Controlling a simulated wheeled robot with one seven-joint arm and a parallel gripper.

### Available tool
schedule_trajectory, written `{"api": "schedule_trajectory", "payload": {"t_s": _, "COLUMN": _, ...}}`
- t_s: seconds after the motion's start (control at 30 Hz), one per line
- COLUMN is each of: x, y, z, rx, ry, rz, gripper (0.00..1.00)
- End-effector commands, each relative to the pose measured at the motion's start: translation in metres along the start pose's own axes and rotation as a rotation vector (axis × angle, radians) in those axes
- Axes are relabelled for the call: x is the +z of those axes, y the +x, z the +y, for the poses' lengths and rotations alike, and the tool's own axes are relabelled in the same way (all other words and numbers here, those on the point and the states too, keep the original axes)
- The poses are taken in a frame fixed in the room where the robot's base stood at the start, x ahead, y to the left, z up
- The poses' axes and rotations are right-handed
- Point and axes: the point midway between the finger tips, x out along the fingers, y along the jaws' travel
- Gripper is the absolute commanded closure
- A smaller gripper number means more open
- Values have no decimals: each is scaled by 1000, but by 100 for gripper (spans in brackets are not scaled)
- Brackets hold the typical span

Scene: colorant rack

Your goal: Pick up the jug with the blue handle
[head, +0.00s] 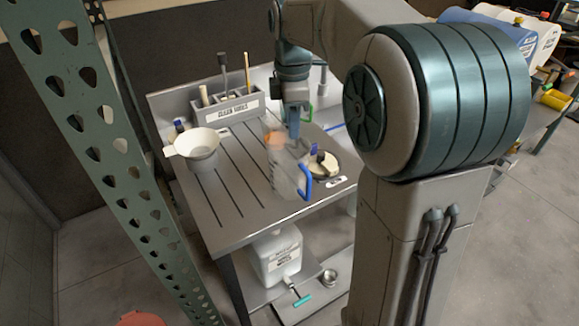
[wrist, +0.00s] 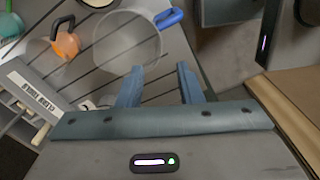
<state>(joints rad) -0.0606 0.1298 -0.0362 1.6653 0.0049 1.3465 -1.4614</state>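The jug with the blue handle (head: 284,181) is clear and stands upright near the front right of the grey metal worktable. Its blue handle (head: 306,181) faces right and toward the front edge. In the wrist view, the jug (wrist: 125,42) shows its open mouth, with the blue handle (wrist: 169,17) at upper right. My gripper (head: 293,128) points down just above and behind the jug. In the wrist view, my gripper (wrist: 159,84) has its two fingers apart with nothing between them. I cannot tell whether a finger touches the rim.
A white funnel (head: 196,146) stands at the table's left. A labelled tool holder (head: 228,108) is at the back. A round lidded item (head: 323,165) sits right of the jug. An orange item (wrist: 67,44) with a dark handle is near the jug. A white container (head: 277,256) stands below.

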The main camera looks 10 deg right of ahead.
Motion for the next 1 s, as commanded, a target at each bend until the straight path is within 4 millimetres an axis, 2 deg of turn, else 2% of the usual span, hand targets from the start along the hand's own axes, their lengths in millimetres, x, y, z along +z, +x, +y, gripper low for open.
{"api": "schedule_trajectory", "payload": {"t_s": 0.3, "x": 1, "y": 61, "z": -1, "rx": -4, "ry": 0, "rz": 0, "gripper": 67}}
{"api": "schedule_trajectory", "payload": {"t_s": 0.63, "x": 1, "y": 89, "z": -1, "rx": -4, "ry": 1, "rz": 0, "gripper": 67}}
{"api": "schedule_trajectory", "payload": {"t_s": 0.9, "x": 3, "y": 127, "z": -1, "rx": -3, "ry": 0, "rz": -1, "gripper": 67}}
{"api": "schedule_trajectory", "payload": {"t_s": 1.0, "x": 2, "y": 131, "z": -1, "rx": 0, "ry": 0, "rz": 0, "gripper": 67}}
